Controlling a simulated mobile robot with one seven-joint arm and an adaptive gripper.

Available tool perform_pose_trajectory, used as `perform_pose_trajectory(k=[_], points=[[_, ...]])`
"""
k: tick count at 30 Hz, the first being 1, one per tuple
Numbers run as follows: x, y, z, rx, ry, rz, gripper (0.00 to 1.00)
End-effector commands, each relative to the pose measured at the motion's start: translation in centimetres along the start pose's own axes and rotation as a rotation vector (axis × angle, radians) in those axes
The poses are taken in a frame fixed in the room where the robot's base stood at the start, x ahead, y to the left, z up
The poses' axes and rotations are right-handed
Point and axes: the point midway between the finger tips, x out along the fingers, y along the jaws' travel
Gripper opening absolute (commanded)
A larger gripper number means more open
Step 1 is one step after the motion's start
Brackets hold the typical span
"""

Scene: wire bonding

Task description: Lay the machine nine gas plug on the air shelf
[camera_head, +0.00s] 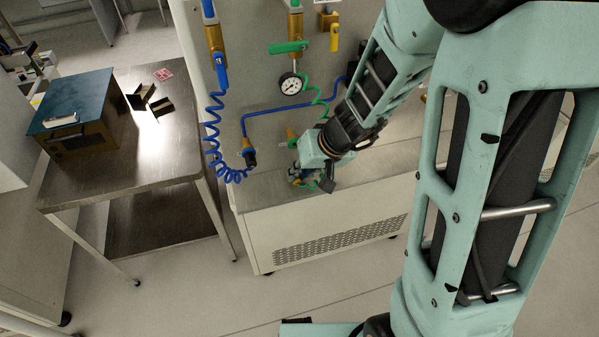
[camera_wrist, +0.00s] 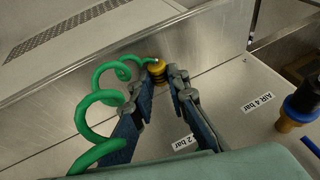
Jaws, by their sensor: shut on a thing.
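A brass-yellow plug (camera_wrist: 157,69) on a green coiled hose (camera_wrist: 98,100) sits between the fingertips of my gripper (camera_wrist: 165,76) in the wrist view. The gripper is shut on it. In the head view my gripper (camera_head: 302,180) is low at the shelf (camera_head: 268,188) on top of the white cabinet, and the arm partly hides the green hose (camera_head: 322,93).
A blue plug (camera_wrist: 299,106) stands beside the "AIR 4 bar" label (camera_wrist: 258,101); a label ending in "2 bar" (camera_wrist: 184,143) lies by my fingers. The blue coiled hose (camera_head: 212,140) hangs at the shelf's left. A gauge (camera_head: 290,86) and valves are on the panel.

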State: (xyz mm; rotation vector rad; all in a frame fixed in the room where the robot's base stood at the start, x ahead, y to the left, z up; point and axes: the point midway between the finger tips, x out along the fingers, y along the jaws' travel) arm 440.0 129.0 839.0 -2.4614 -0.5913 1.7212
Motion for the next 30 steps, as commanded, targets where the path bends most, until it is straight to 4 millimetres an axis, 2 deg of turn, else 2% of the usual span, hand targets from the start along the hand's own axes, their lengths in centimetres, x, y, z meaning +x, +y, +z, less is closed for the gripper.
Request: perform_pose_trajectory(k=[6,7,12,23,30], points=[[0.3,0.1,0.1,0.0,0.001,0.0,0.0],[0.3,0.1,0.1,0.0,0.001,0.0,0.17],[0.2,0.1,0.1,0.0,0.0,0.0,0.35],[-0.1,0.1,0.1,0.0,0.001,0.0,0.35],[-2.6,0.1,0.0,-0.002,0.004,0.001,0.35]])
